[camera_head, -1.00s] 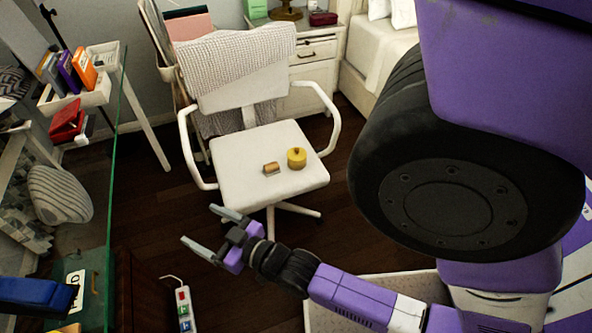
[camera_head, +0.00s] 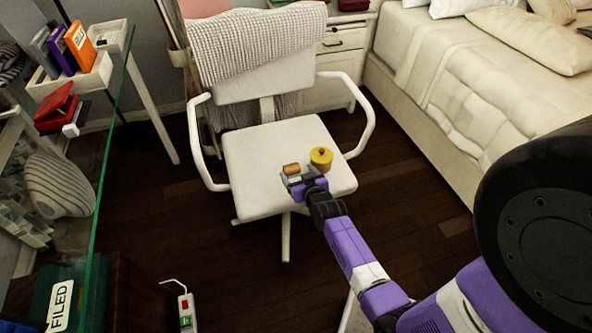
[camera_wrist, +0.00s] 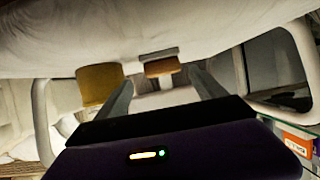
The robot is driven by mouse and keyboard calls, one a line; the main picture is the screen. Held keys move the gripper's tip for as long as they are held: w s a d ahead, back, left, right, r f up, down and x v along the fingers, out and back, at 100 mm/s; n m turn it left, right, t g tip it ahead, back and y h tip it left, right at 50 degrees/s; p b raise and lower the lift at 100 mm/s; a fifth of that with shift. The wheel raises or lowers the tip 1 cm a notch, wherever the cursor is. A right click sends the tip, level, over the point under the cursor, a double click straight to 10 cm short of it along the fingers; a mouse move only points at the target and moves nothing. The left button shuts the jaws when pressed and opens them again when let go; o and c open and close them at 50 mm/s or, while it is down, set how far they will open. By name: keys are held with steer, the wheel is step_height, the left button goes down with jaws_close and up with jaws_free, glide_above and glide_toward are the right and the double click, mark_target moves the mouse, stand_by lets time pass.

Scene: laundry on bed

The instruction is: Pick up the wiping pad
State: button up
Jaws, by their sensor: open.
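The wiping pad, a small brown block with a grey layer, appears to be the item on the white chair seat (camera_head: 258,150); in the head view the pad (camera_head: 291,168) is just beyond my gripper (camera_head: 299,176). In the wrist view the pad (camera_wrist: 161,67) shows ahead, roughly between the fingertips of my gripper (camera_wrist: 160,80). My gripper is open and empty at the front of the seat. I cannot tell whether a finger touches the pad. In the head view, the fingers partly cover the pad's lower side.
A yellow round container (camera_head: 321,158) sits right of the pad, close to my gripper; in the wrist view it is at left (camera_wrist: 98,84). Chair armrests (camera_head: 356,115) rise on both sides. A glass-edged desk (camera_head: 108,150) is at left and a bed (camera_head: 450,100) at right.

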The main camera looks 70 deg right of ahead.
mark_target(293, 169)
steer(key=b+x, duration=0.1)
steer(key=x, duration=0.4)
steer(key=shift+w, duration=0.25)
steer(key=shift+a, duration=0.1)
steer(key=c, duration=1.4)
